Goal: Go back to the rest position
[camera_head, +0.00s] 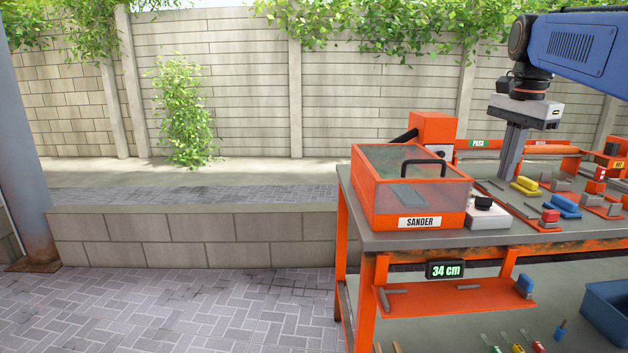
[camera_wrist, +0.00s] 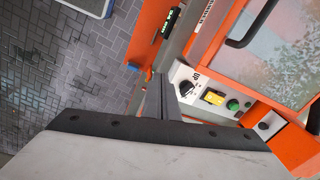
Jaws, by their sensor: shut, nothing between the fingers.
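My gripper (camera_head: 503,176) hangs from the blue arm at the upper right of the head view, fingers pointing down over the workbench (camera_head: 395,240). Its fingers are shut together with nothing between them. They also show in the wrist view (camera_wrist: 158,88), pointing up the picture near the bench edge. The gripper appears behind and right of the orange SANDER box (camera_head: 418,221), apart from it as far as I can see. The exact height of the fingertips above the bench is hard to tell.
A control box (camera_head: 488,213) with a dark knob sits beside the sander; its knob and buttons show in the wrist view (camera_wrist: 207,90). Yellow (camera_head: 525,185) and blue (camera_head: 565,206) pieces lie on the bench. A blue bin (camera_head: 607,312) stands below. Paving at left is clear.

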